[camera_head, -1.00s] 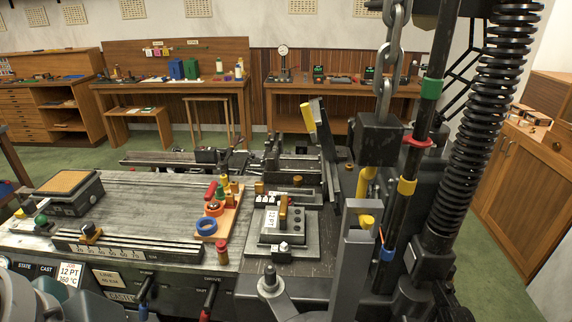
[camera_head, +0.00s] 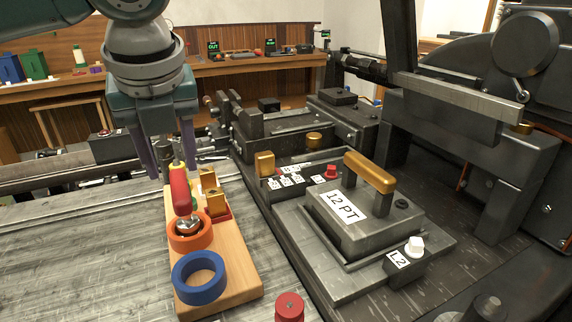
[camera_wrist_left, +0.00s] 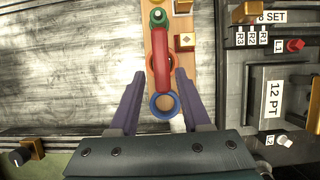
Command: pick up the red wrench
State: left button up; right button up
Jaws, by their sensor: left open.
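The red wrench (camera_head: 180,190) has a red grip with a metal lower end, standing in or over an orange ring (camera_head: 190,238) on a wooden board (camera_head: 238,262). In the left wrist view the red wrench (camera_wrist_left: 162,72) lies between my fingers along the board (camera_wrist_left: 153,50). My left gripper (camera_head: 171,173) is open above and around the wrench's upper part, its purple fingers on either side. It also shows open in the left wrist view (camera_wrist_left: 158,74). I cannot tell if the fingers touch the wrench. My right gripper is out of view.
A blue ring (camera_head: 199,278) sits on the board's near end. Brass blocks (camera_head: 216,204) stand beside the wrench. A dark block labelled 12 PT (camera_head: 340,210) with a brass handle stands to the right. A red knob (camera_head: 289,307) is in front. The grey bench top (camera_head: 90,250) left of the board is clear.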

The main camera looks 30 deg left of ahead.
aim_at(179, 185)
pick_arm(q)
jog(key=x, duration=0.4)
jog(key=shift+w+f, duration=0.1)
jog(key=shift+f, duration=0.2)
jog(key=b+x, duration=0.1)
jog(key=x, duration=0.4)
jog(key=shift+w+a+f, duration=0.1)
jog(key=shift+w+f, duration=0.05)
jog(key=shift+w, duration=0.05)
grip_shut()
